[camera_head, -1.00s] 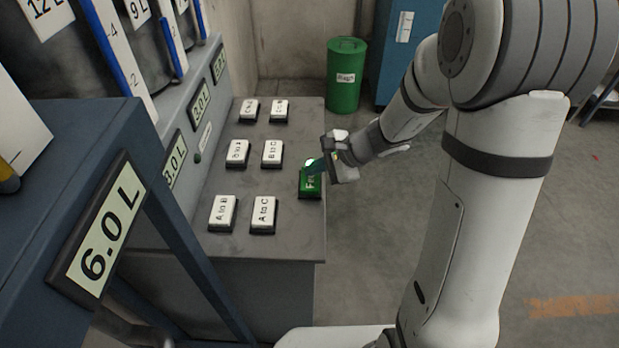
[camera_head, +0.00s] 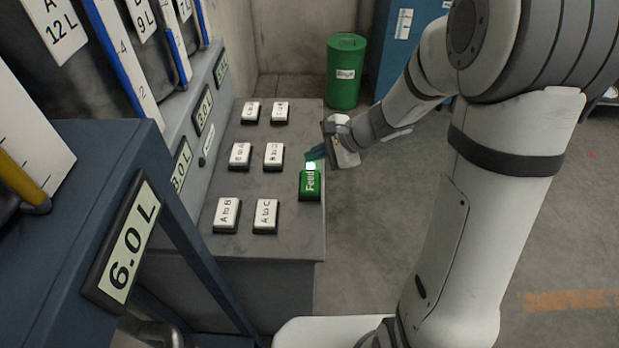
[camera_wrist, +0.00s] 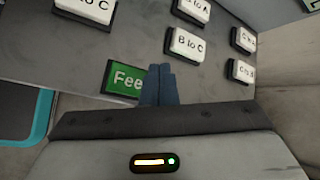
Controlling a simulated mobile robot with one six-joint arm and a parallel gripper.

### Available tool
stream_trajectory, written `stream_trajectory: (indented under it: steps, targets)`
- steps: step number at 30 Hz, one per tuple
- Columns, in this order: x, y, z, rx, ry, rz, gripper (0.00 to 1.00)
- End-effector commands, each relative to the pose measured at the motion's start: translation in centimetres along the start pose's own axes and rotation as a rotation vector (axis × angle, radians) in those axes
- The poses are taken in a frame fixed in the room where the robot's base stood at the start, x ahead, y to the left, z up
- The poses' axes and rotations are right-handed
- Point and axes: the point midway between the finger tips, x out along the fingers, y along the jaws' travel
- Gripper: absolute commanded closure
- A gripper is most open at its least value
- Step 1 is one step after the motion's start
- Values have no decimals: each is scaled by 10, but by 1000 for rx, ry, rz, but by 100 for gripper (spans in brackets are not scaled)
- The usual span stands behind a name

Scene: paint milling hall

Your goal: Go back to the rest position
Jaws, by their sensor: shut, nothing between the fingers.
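My gripper (camera_head: 313,154) is just above and behind the green "Feed" button (camera_head: 310,183) at the right edge of the grey button panel (camera_head: 292,222). Its fingers are together with nothing between them. In the wrist view the closed blue-grey fingers (camera_wrist: 159,84) cover the right end of the green button (camera_wrist: 124,78). Whether they touch it is hard to tell, but in the head view they look apart from it. White buttons stand on the panel, among them "A to B" (camera_head: 227,214), "A to C" (camera_head: 265,215) and "B to C" (camera_head: 273,155).
Tanks with volume marks stand at the left, behind a blue frame with a "6.0 L" sign (camera_head: 125,244). A green bin (camera_head: 345,72) and a blue cabinet (camera_head: 402,45) stand at the back. The floor right of the panel is open.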

Motion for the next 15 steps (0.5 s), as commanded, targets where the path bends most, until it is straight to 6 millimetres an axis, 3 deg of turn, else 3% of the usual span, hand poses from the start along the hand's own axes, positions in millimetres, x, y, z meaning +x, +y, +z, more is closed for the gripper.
stream_trajectory:
  steps: [9, 15]
  targets:
    - [-3, 1, 3, -21, 2, 7, 100]
    - [-40, 20, 30, -257, 32, 94, 100]
